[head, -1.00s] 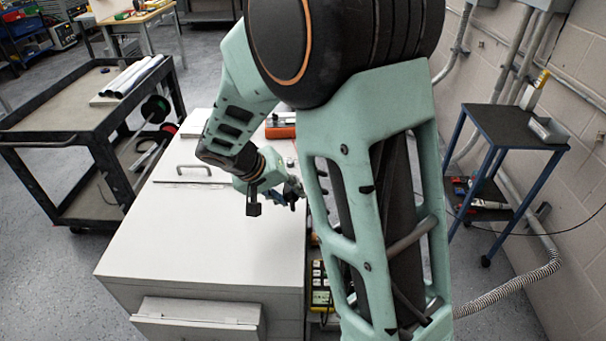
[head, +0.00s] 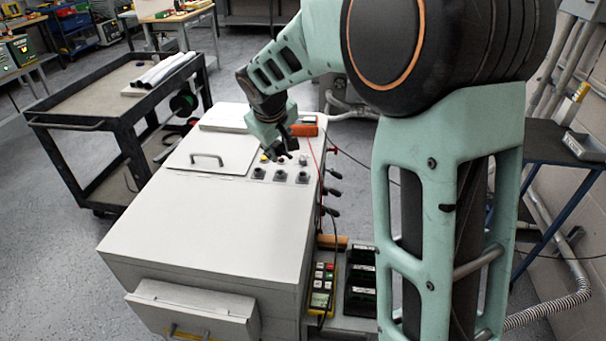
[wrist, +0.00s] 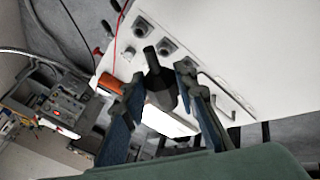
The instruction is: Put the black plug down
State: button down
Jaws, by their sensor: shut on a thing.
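My gripper (head: 284,156) points down over the far right part of the white cabinet's top (head: 210,225). In the wrist view my gripper (wrist: 158,88) is shut on the black plug (wrist: 157,78), a dark piece with a narrow stem between the two fingers. In the head view the plug is too small and dark to tell from the fingers. Several dark round sockets (head: 280,175) sit on the cabinet top just below the gripper; they also show beyond the plug in the wrist view (wrist: 166,45). I cannot tell the plug's height above the top.
An orange block (head: 305,127) and a white slab (head: 226,118) lie at the cabinet's far end. Black-handled connectors (head: 333,192) and thin red and black cables run along its right side. A yellow meter (head: 322,283) stands lower right. The cabinet's near top is clear.

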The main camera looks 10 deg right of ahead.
jog(key=shift+w+r, duration=0.15)
jog(key=shift+w, duration=0.3)
jog(key=shift+n, duration=0.3)
jog(key=w+d+f, duration=0.2)
jog(key=w+f, duration=0.1)
jog(key=w+d+f+p, duration=0.1)
jog(key=w+d+f, duration=0.1)
jog(key=w+d, duration=0.1)
jog(key=w+d+f, duration=0.2)
jog(key=w+f, duration=0.1)
jog(key=w, duration=0.1)
jog(key=shift+w+d+f, duration=0.15)
jog(key=shift+d+f, duration=0.2)
jog(key=shift+w+d+f+p, duration=0.2)
jog(key=shift+w+f+p, duration=0.1)
jog(key=shift+f, duration=0.15)
notch_tip(320, 180, down, 3)
jog(key=shift+f, duration=0.1)
jog(key=shift+f+b, duration=0.45)
jog(key=shift+b, duration=0.05)
